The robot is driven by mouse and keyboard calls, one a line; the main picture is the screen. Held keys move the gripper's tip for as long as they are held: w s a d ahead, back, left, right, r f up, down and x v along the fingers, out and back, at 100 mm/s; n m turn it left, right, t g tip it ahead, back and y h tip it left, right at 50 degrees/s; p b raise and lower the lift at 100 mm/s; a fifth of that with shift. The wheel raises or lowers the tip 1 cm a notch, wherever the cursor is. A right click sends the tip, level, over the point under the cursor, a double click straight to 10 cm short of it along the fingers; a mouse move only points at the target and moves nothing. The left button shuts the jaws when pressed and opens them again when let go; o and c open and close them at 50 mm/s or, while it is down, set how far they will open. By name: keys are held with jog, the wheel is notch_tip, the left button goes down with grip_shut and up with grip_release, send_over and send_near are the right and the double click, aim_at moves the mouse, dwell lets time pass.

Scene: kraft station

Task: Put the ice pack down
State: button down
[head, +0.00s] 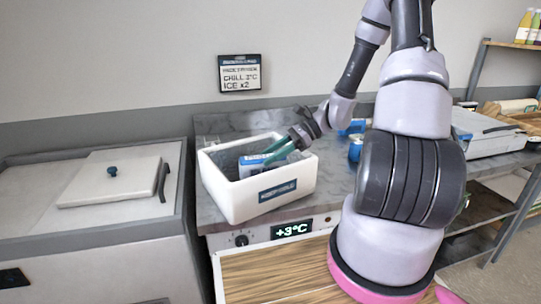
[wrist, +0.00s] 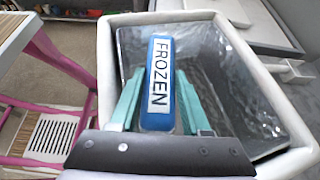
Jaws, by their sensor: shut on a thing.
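The ice pack is a blue block with a white "FROZEN" label. It shows in the wrist view (wrist: 159,85) between the two green fingers of my gripper (wrist: 162,100), which is shut on it. In the head view my gripper (head: 278,150) reaches into the white insulated box from the right, and the ice pack (head: 252,163) shows partly above the rim. The box (head: 262,198) is open, with a dark silvery lining and a dark label on its front. Whether the pack touches the box floor cannot be told.
The box stands on a grey worktop (head: 210,214) above a "+3°C" display (head: 292,230). A chest freezer with a white lid (head: 110,178) stands at the left. Blue items (head: 355,150) stand behind my arm, and a grey case (head: 490,132) lies at the right.

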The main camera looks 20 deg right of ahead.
jog(key=shift+f, duration=0.55)
jog(key=shift+c, duration=1.8)
grip_release()
jog(key=shift+r, duration=0.25)
jog(key=r+v, duration=0.1)
jog(key=v, duration=1.1)
jog(key=s+a+r+n+t+h, duration=0.2)
jog(key=s+r+n+h, duration=0.3)
jog(key=r, duration=0.6)
jog(key=s+a+r+n+t+h, duration=0.3)
jog(key=s+r+n+t+h, duration=0.2)
jog(key=s+r+n, duration=0.3)
jog(key=shift+s+r+n, duration=0.4)
jog(key=shift+s+r, duration=0.05)
jog(key=shift+r, duration=1.2)
